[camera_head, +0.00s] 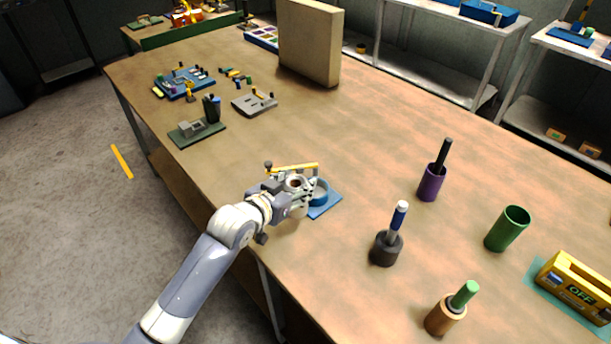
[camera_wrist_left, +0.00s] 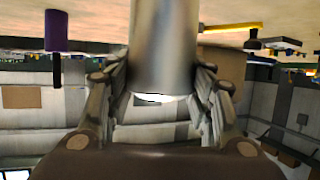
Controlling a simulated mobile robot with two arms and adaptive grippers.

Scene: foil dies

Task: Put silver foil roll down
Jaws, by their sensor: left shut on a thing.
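The silver foil roll (camera_wrist_left: 163,45) stands out as a grey metallic cylinder between the two fingers in the left wrist view. My left gripper (camera_head: 303,190) is shut on it, low over the near side of the table; its fingers also show in the left wrist view (camera_wrist_left: 162,88). In the head view the gripper hides most of the roll. A round blue holder (camera_head: 320,194) on a blue base plate (camera_head: 325,208) is right beside the fingers. I cannot tell whether the roll touches the holder or plate. My right gripper is not in view.
A yellow bar (camera_head: 293,168) lies just behind the gripper. To the right stand a purple cup (camera_head: 430,184), a dark pot (camera_head: 385,250), a green cup (camera_head: 508,229) and a brown cup (camera_head: 440,319). The wooden table (camera_head: 370,130) is bare in its middle.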

